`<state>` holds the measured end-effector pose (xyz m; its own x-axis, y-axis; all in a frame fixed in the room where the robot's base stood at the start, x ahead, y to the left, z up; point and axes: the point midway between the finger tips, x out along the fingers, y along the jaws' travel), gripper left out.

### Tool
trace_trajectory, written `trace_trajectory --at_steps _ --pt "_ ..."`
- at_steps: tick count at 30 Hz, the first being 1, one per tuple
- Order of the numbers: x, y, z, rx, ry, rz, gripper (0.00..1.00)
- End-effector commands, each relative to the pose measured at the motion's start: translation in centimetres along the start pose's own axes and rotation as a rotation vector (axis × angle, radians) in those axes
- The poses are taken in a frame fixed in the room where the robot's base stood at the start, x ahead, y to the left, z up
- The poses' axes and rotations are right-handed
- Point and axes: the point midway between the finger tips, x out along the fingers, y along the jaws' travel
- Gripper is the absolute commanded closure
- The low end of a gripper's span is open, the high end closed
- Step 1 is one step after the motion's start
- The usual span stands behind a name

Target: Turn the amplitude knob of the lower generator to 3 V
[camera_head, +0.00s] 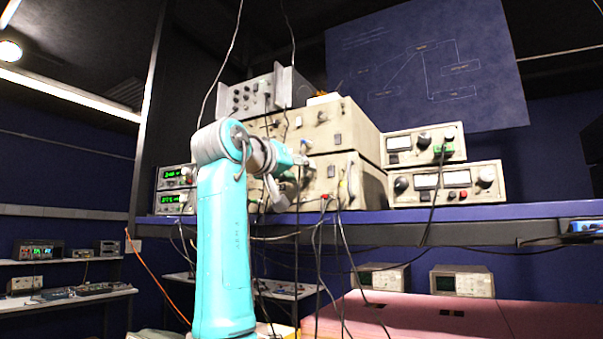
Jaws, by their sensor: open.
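Two large beige instruments are stacked on the blue shelf, and the lower one (345,173) appears to be the lower generator. My teal arm rises in front of the stack and hides much of its front. My gripper (288,186) is small and partly hidden at the end of the arm, close to the front of the lower unit. It looks open, with nothing seen between its fingers. I cannot tell whether it touches a knob. The amplitude knob and its scale cannot be made out.
Two metered power supplies (447,184) stand on the shelf (470,213) to the right. Green-lit displays (174,197) stand at the left. A grey instrument (252,97) sits on top of the stack. Several cables hang in front of the lower unit and over the shelf edge.

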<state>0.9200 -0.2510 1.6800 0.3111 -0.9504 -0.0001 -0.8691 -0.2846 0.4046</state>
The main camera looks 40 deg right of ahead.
Motion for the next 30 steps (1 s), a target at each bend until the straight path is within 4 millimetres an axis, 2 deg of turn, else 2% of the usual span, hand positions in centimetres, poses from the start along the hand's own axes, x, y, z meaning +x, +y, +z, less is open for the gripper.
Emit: trace_trajectory --at_steps 6,15,21,30 --pt "1.6 0.0 0.0 0.001 0.000 0.000 0.54" --pt "1.7 0.0 0.0 0.001 0.001 -0.001 0.54" --pt "1.7 0.0 0.0 0.000 0.001 -0.001 1.00" --pt "1.7 -0.1 0.0 0.015 0.000 -0.001 1.00"
